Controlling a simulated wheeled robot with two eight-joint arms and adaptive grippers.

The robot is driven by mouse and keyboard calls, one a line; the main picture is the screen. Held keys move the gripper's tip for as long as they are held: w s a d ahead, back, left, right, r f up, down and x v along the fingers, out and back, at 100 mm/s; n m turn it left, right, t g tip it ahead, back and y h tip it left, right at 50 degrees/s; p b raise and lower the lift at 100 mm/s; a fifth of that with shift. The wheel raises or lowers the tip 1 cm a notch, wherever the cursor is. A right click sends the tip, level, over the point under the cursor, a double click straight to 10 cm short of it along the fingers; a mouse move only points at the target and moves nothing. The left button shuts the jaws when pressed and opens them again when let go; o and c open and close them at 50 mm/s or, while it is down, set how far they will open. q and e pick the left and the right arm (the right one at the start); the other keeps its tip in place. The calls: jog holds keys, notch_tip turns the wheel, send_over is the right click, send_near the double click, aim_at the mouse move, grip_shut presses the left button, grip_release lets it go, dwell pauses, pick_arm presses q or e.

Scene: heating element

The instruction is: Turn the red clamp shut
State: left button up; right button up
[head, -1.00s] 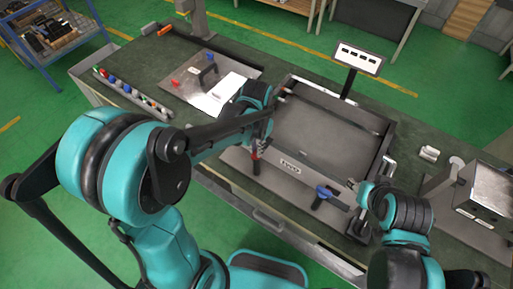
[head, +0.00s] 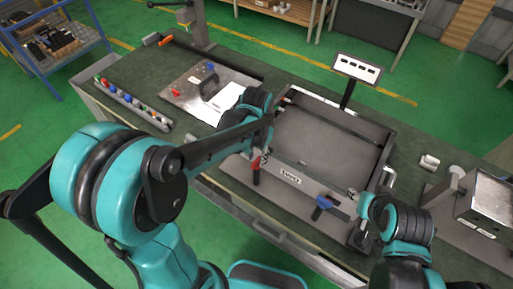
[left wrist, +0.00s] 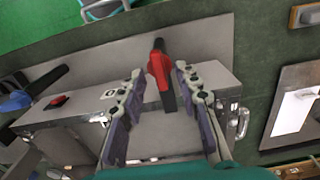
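The red clamp (head: 257,163) stands at the front left of the grey frame, its dark handle pointing toward me. In the left wrist view the red clamp (left wrist: 158,66) shows a red body with a black bar below it, between and ahead of my fingertips. My left gripper (left wrist: 157,82) is open, one finger on either side of the clamp, with gaps visible. In the head view my left gripper (head: 266,146) is right by the clamp and partly hidden by my arm. My right gripper (head: 361,206) is near the frame's front right corner; its fingers are too small to read.
A blue clamp (head: 323,204) sits on the frame's front edge, close to my right gripper. The grey frame (head: 318,182) has a shallow open bed. A small display (head: 357,68) stands behind it. A metal box (head: 490,205) is at right, a tray of coloured knobs (head: 135,107) at left.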

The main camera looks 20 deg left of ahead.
aim_at(257, 161)
pick_arm(q)
notch_tip(257, 161, up, 11)
dwell(0.3)
